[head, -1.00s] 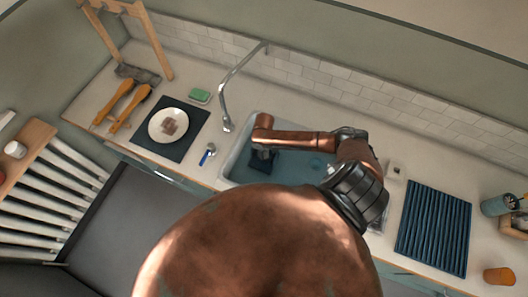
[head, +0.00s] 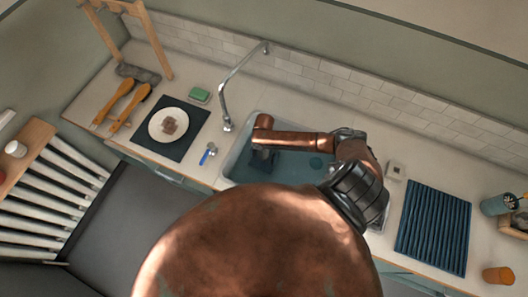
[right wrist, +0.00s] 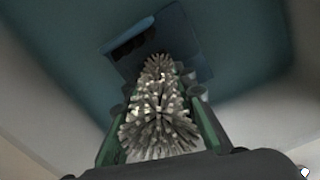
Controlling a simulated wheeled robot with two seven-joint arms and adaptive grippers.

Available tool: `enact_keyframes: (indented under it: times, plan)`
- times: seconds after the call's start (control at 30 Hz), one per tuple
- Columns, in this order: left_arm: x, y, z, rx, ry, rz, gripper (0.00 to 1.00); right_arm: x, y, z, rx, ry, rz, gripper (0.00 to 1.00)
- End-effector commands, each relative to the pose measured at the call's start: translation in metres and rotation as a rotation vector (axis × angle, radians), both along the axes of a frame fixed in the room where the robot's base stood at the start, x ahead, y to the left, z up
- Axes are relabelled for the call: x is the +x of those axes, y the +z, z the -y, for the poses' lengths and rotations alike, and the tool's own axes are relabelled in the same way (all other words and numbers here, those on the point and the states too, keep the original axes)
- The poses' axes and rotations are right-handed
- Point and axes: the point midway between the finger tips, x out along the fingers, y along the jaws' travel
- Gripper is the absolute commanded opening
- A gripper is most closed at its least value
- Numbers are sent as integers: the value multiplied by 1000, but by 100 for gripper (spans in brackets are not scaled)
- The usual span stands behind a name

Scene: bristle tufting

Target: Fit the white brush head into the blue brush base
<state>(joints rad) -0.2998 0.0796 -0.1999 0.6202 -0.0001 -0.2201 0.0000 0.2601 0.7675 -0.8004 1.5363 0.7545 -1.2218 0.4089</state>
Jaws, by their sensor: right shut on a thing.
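The white brush head (right wrist: 160,120), a dense cluster of pale bristles, is held between the green-edged fingers of my right gripper (right wrist: 158,140) in the right wrist view. The fingers are shut on it. Past its far end is a blue block with a dark opening, which looks like the blue brush base (right wrist: 185,28). I cannot tell whether the head touches or enters it. In the head view my right gripper (head: 263,150) points down into the sink; the brush head is not distinguishable there. My left gripper is not in view.
The sink (head: 232,165) surrounds the work, with a tall faucet (head: 223,95) at its left back. A dark mat with a white plate (head: 155,124), a green sponge (head: 199,95) and a small blue-handled thing (head: 208,153) lie left. A ribbed blue mat (head: 434,228) lies right.

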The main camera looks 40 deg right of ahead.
Motion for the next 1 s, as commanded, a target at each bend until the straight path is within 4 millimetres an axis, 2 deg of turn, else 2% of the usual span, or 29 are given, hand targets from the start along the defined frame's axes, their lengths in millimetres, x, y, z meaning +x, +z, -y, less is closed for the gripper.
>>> enact_keyframes:
  times: [0.3, 0.33, 0.6, 0.87, 1.0]
  plan:
    - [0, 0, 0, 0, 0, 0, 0, 0, 0, 0, 0, 0, 0, 0]
    - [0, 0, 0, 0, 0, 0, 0, 0, 0, 0, 0, 0, 0, 26]
    - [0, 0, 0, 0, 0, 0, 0, 0, 0, 0, 0, 0, 0, 44]
    - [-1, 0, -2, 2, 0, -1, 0, 0, 0, 0, 0, 0, -1, 45]
    - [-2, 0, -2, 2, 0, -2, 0, 0, 9, 1, 0, 0, 1, 45]
